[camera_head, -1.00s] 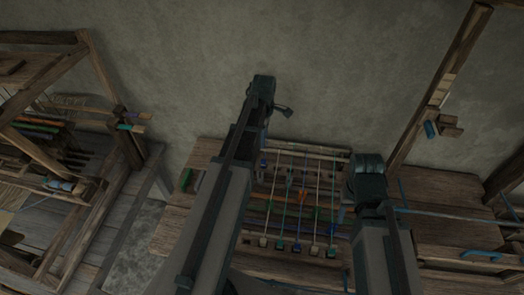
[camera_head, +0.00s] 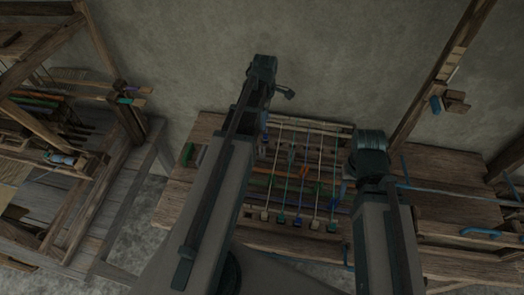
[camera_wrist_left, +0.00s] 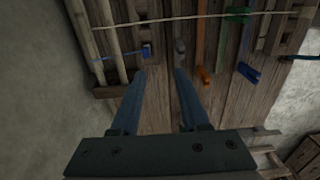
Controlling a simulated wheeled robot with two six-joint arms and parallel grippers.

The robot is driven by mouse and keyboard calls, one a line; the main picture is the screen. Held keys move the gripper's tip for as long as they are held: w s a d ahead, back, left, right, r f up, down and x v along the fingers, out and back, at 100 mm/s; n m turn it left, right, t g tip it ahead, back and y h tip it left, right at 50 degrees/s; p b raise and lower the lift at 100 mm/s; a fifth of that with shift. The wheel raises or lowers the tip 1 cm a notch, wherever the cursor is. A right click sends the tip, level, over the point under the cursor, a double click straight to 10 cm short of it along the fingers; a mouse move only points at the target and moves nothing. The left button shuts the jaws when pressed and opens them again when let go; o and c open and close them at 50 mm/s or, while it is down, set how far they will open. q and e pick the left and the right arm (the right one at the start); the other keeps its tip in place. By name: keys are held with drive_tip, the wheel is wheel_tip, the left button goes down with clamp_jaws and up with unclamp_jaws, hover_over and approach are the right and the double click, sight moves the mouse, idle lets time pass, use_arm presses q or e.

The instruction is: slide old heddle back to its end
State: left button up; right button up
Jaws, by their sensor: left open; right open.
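The small loom (camera_head: 190,212) lies on the bench with pale and coloured cords across it and coloured bars beneath. I cannot tell which piece is the old heddle. In the left wrist view a grey piece (camera_wrist_left: 180,50), an orange bar (camera_wrist_left: 202,74), a blue-ended bar (camera_wrist_left: 248,72) and a small blue peg (camera_wrist_left: 147,50) show on the wood. My left gripper (camera_wrist_left: 160,74) is open above the loom's end, its fingertips apart with bare wood between them and the grey piece just beyond. My right gripper (camera_head: 348,188) is open over the loom's right side, mostly hidden by its arm.
A larger wooden loom frame (camera_head: 130,165) stands at the left. A tall post (camera_head: 435,85) rises at the right, with a blue handle (camera_head: 480,233) on the bench below it. The grey wall (camera_head: 330,50) is close behind the bench.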

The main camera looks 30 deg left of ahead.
use_arm(q)
hover_over(262, 158)
drive_tip(key=shift+f+b, duration=0.4)
drive_tip(key=shift+f, duration=0.35)
drive_tip(key=shift+w+a+r, duration=0.1)
drive_tip(key=shift+w, duration=0.1)
drive_tip(key=shift+w+f, duration=0.1)
drive_tip(key=shift+f, duration=0.15)
wheel_tip(262, 158, down, 13)
drive_tip(key=b, duration=1.3)
drive_tip(key=shift+f+b, duration=0.2)
drive_tip(key=shift+b, duration=0.15)
use_arm(e)
wheel_tip(262, 158, down, 15)
drive_tip(key=shift+f, duration=0.1)
use_arm(q)
clamp_jaws()
